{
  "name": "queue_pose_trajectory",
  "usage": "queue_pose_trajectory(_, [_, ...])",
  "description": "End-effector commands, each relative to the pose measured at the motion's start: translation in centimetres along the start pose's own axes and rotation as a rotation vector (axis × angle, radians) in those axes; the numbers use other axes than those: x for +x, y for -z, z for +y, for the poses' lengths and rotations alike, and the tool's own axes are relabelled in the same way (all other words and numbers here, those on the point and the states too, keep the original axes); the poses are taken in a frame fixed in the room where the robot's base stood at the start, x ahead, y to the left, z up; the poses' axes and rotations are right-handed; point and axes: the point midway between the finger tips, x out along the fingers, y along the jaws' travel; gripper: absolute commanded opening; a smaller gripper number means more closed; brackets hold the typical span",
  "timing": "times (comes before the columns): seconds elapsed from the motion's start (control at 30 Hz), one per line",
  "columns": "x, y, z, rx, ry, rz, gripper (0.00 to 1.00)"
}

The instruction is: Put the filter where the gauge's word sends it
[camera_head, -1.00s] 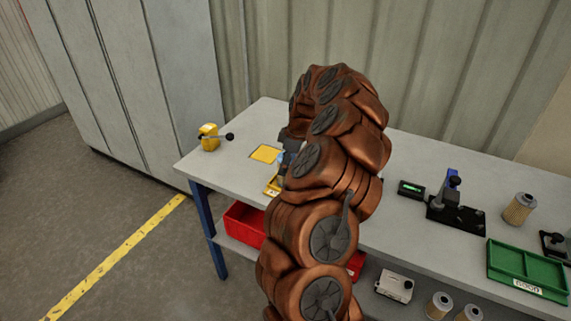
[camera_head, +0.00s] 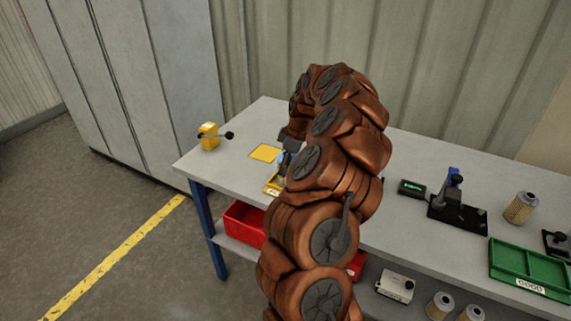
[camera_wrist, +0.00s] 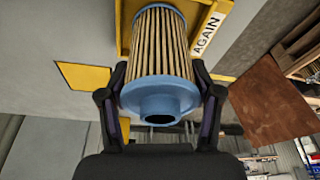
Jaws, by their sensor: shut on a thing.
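My gripper (camera_wrist: 160,100) is shut on a filter (camera_wrist: 160,45) with blue end caps and tan pleats, its fingers on either side of the near blue cap. The filter's far end overlaps the yellow tray (camera_wrist: 214,22) labelled AGAIN; I cannot tell if it touches the tray floor. In the head view my arm hides most of the gripper and filter, and only an edge of the yellow tray (camera_head: 269,190) shows. The gauge (camera_head: 412,188) has a small green lit display, its word too small to read. A green tray (camera_head: 510,262) labelled GOOD stands at the right.
A yellow square (camera_head: 265,152) lies on the bench by a yellow box with a lever (camera_head: 209,136). A blue-and-black stand (camera_head: 455,200) and another filter (camera_head: 520,208) are at the right. A red bin (camera_head: 243,222) and more filters (camera_head: 439,305) sit on the lower shelf.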

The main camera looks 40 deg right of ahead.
Motion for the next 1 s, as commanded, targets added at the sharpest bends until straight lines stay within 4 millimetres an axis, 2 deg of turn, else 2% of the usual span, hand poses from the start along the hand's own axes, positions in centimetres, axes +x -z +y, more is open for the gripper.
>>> queue_pose_trajectory(0.27, [-0.04, 0.01, 0.02, 0.000, -0.001, 0.000, 0.27])
queue_pose_trajectory(0.3, [-0.04, 0.01, 0.02, 0.000, -0.001, 0.000, 0.68])
queue_pose_trajectory(0.53, [-0.04, 0.01, 0.02, 0.000, -0.001, 0.000, 0.92])
queue_pose_trajectory(0.77, [-0.03, 0.00, 0.02, 0.000, -0.001, 0.000, 0.93])
queue_pose_trajectory(0.87, [-0.02, 0.00, 0.02, 0.000, -0.001, 0.000, 1.00])
queue_pose_trajectory(1.0, [-0.02, 0.00, 0.02, 0.000, -0.001, 0.000, 1.00])
